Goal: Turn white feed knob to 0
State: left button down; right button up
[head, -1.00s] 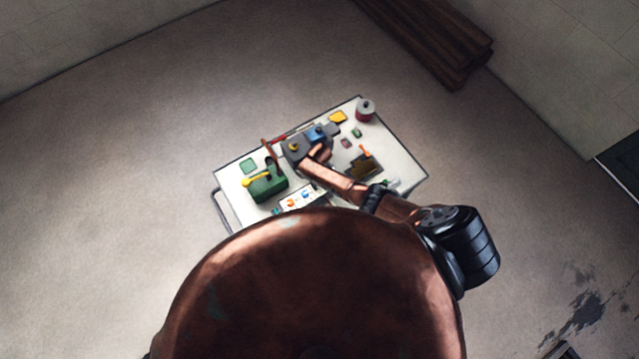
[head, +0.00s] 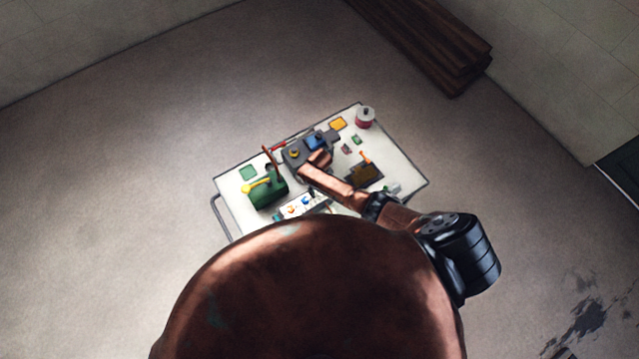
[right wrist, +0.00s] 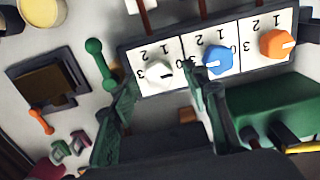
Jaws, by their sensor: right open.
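The white feed knob (right wrist: 158,76) sits on a white panel (right wrist: 183,86) beside a blue knob (right wrist: 216,61) and an orange knob (right wrist: 277,44), in the right wrist view. Its pale pointer mark faces right in the picture; I cannot read the number there. Printed 1, 2 and 3 show around it. My right gripper (right wrist: 160,88) is open, one finger on each side of the white knob, with no visible grip on it. In the head view the panel (head: 284,215) is partly hidden by my body, and I cannot make out the white knob. My left gripper is not in view.
A green engine-like body (head: 268,193) stands left of my right arm on the white table (head: 228,192). A dark tray (right wrist: 50,83) and a green-knobbed lever (right wrist: 97,58) are near the fingers. A red-and-white can (head: 365,117) stands at the far corner.

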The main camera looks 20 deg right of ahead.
notch_tip(320, 180, up, 11)
jog(key=shift+r, duration=0.15)
dwell(0.8)
jog(key=s+r+t+y, duration=0.15)
jog(key=s+r, duration=0.25)
jog(key=s, duration=0.7)
jog(key=s+d+r+m+t+h, duration=0.1)
jog(key=s+d+r+t+h, duration=0.15)
jog(key=s+d+r, duration=1)
jog(key=s+a+f+g+b, duration=0.15)
jog(key=f+b, duration=0.25)
jog(key=f, duration=1.5)
jog(key=s+a+f+b, duration=0.1)
jog(key=s+f+b, duration=0.25)
jog(key=f, duration=1.65)
jog(key=s+f+b, duration=0.4)
jog(key=s+f, duration=0.5)
jog(key=f, duration=0.3)
jog(key=s+f+n+g+b, duration=0.1)
jog(key=s+f+b, duration=0.3)
jog(key=s+f, duration=0.5)
notch_tip(320, 180, down, 3)
jog(key=shift+s+f+y, duration=0.1)
jog(key=shift+s+y, duration=0.3)
